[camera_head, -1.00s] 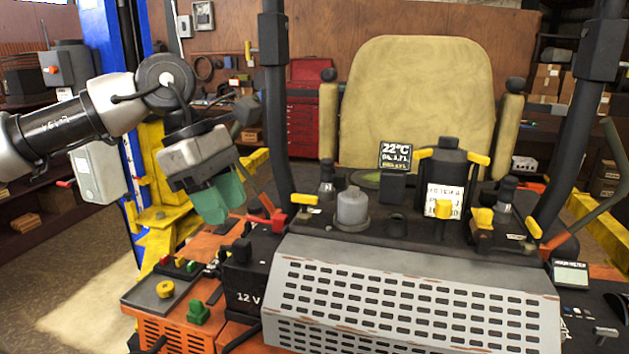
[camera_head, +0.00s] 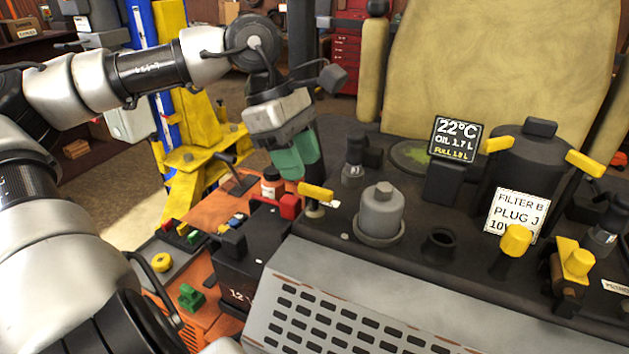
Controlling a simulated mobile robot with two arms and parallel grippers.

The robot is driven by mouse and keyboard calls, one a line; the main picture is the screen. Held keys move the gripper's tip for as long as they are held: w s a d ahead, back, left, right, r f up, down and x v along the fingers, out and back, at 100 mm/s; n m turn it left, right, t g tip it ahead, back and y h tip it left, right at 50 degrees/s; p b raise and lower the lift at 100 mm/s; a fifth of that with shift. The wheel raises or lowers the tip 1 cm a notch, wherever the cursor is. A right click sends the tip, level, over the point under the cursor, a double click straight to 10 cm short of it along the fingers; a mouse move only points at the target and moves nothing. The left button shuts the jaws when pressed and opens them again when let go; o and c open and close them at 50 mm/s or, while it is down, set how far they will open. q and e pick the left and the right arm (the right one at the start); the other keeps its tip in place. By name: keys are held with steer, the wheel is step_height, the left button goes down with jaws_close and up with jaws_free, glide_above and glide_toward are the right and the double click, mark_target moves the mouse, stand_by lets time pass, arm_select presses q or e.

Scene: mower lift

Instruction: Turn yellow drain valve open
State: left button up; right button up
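A yellow lever (camera_head: 316,192) sits on a short metal fitting at the left edge of the dark engine deck, beside the red battery terminal cover. No label marks it as the drain valve. My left gripper (camera_head: 298,172), with green fingers, points down just above and left of the yellow lever; I cannot see contact. Its fingers overlap, so their gap is unclear. My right gripper is not in view.
A grey cylinder cap (camera_head: 380,214) and a display (camera_head: 456,142) reading 22°C stand on the deck. The black 12 V battery (camera_head: 255,245) is at lower left. A tray with a yellow knob (camera_head: 161,262) lies left. The tan seat (camera_head: 500,70) is behind.

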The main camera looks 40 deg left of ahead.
mark_target(314, 187)
arm_select(q)
steer(key=x, duration=0.1)
steer(key=p+x, duration=0.1)
steer(key=x, duration=0.3)
steer(key=shift+w+f, duration=0.15)
steer(key=shift+w, duration=0.2)
steer(key=shift+d+f+p, duration=0.15)
steer(key=shift+f+p, duration=0.05)
steer(key=shift+p, duration=0.1)
steer(key=shift+s+f, duration=0.1)
steer(key=shift+f, duration=0.05)
jaws_close()
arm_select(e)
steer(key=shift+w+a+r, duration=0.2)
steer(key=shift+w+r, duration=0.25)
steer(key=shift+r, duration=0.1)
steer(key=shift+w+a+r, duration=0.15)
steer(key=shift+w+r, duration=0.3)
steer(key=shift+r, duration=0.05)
